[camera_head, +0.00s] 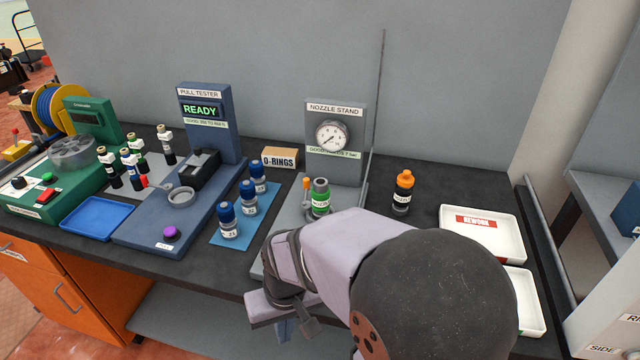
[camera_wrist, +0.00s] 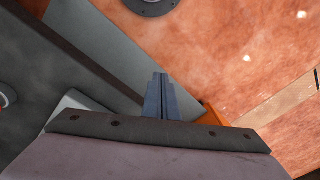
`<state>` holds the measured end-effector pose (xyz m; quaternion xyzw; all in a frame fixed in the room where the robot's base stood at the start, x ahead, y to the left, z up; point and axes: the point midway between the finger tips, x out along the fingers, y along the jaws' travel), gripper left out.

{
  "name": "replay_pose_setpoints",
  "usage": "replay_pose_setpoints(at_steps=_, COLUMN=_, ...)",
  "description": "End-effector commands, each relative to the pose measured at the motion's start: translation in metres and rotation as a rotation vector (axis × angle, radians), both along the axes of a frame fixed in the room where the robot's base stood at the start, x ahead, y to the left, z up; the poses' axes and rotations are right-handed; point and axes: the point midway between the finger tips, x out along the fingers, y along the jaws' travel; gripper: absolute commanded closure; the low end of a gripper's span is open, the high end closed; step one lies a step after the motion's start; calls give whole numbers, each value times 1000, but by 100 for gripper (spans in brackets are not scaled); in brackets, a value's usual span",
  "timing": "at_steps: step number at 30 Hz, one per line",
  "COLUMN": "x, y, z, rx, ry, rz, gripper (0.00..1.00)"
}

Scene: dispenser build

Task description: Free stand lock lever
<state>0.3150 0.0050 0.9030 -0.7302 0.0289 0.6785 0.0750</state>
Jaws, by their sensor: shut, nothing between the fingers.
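The nozzle stand (camera_head: 314,113) is a grey upright panel with a round gauge (camera_head: 332,135) at the back of the bench. An orange-topped lever (camera_head: 306,183) stands upright on its base, just left of a green-capped bottle-like part (camera_head: 320,196) with a white label. I take the orange piece to be the lock lever; whether it is engaged cannot be told. My gripper (camera_head: 284,331) is low in front of the bench's front edge, apart from the stand. In the wrist view, the fingers (camera_wrist: 160,80) are together and empty, above the floor. My arm hides part of the stand's base.
An orange-capped dark bottle (camera_head: 403,193) stands right of the stand. The rework tray (camera_head: 447,213) is farther right. Several blue-capped bottles (camera_head: 248,197) stand on a blue mat (camera_head: 224,243) to the left, beside the pull tester (camera_head: 226,140). A thin upright rod (camera_head: 379,90) rises beside the stand.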

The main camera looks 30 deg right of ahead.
Motion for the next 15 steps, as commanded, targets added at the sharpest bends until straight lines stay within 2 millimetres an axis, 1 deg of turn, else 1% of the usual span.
replay_pose_setpoints(at_steps=1, x=17, y=0, z=13, rx=27, ry=-31, rz=-69, gripper=100)
replay_pose_setpoints(at_steps=2, x=29, y=-1, z=19, rx=47, ry=-54, rz=-115, gripper=100)
replay_pose_setpoints(at_steps=5, x=74, y=-6, z=45, rx=124, ry=-142, rz=-300, gripper=100)
replay_pose_setpoints(at_steps=6, x=94, y=-11, z=57, rx=158, ry=-180, rz=-384, gripper=100)
replay_pose_setpoints(at_steps=8, x=125, y=-21, z=77, rx=212, ry=-243, rz=-514, gripper=100)
replay_pose_setpoints(at_steps=9, x=145, y=-31, z=90, rx=248, ry=-285, rz=-603, gripper=100)
replay_pose_setpoints(at_steps=11, x=175, y=-48, z=112, rx=303, ry=-349, rz=-736, gripper=100)
replay_pose_setpoints(at_steps=12, x=193, y=-61, z=127, rx=340, ry=-392, rz=-825, gripper=100)
replay_pose_setpoints(at_steps=13, x=206, y=-72, z=138, rx=367, ry=-425, rz=-891, gripper=100)
replay_pose_setpoints(at_steps=14, x=215, y=-87, z=141, rx=373, ry=-439, rz=-913, gripper=100)
replay_pose_setpoints(at_steps=15, x=223, y=-108, z=143, rx=361, ry=-451, rz=-900, gripper=100)
